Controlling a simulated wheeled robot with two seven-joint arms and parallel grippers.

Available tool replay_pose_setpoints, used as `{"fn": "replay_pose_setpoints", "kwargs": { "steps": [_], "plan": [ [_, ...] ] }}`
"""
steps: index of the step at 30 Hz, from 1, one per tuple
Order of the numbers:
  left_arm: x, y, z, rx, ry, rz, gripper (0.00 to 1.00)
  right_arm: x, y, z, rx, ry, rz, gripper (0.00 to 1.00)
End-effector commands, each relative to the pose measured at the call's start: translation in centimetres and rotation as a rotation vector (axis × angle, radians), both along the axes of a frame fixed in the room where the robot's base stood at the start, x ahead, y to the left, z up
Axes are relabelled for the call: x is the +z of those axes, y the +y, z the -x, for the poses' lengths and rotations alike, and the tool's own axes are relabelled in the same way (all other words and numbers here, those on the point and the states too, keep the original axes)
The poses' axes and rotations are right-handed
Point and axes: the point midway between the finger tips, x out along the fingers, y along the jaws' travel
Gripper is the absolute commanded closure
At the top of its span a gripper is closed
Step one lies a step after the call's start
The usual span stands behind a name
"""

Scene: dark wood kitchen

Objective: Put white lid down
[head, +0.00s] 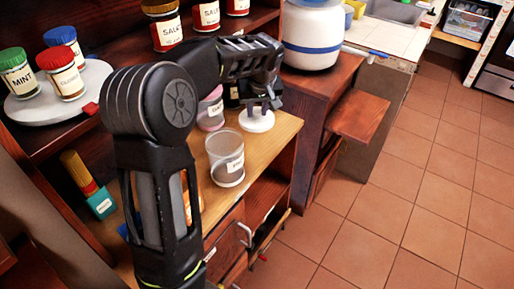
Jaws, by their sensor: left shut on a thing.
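A round white lid (257,122) is at the back right of the light wooden counter, under my left gripper (262,106). My left gripper points down and is shut on the top of the lid. The lid looks to be at or just above the counter surface; I cannot tell if it touches. A clear, lidless glass jar (226,160) with a label stands on the counter, nearer and to the left of the lid. My right gripper is not in view.
A pink-based jar (211,112) and a dark item stand behind my left arm, close to the lid. A round tray (32,108) with spice jars is at the left. A white canister (312,38) stands behind. The counter's right edge is close to the lid.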

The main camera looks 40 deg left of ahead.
Motion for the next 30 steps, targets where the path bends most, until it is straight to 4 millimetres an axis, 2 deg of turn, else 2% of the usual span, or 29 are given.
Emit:
{"fn": "replay_pose_setpoints", "kwargs": {
  "steps": [5, 16, 26, 30],
  "plan": [
    [-0.4, -0.1, 0.0, -0.002, 0.001, 0.000, 1.00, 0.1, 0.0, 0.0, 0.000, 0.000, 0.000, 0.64],
    [-5.9, -0.1, 0.0, -0.003, 0.002, 0.001, 1.00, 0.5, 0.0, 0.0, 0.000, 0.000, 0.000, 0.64],
    [-6.3, -0.1, 0.0, -0.003, 0.000, 0.000, 1.00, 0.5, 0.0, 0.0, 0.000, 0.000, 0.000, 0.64],
    [-7.5, -0.1, 0.1, -0.003, 0.003, 0.000, 1.00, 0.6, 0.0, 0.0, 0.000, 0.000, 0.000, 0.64]
  ]
}}
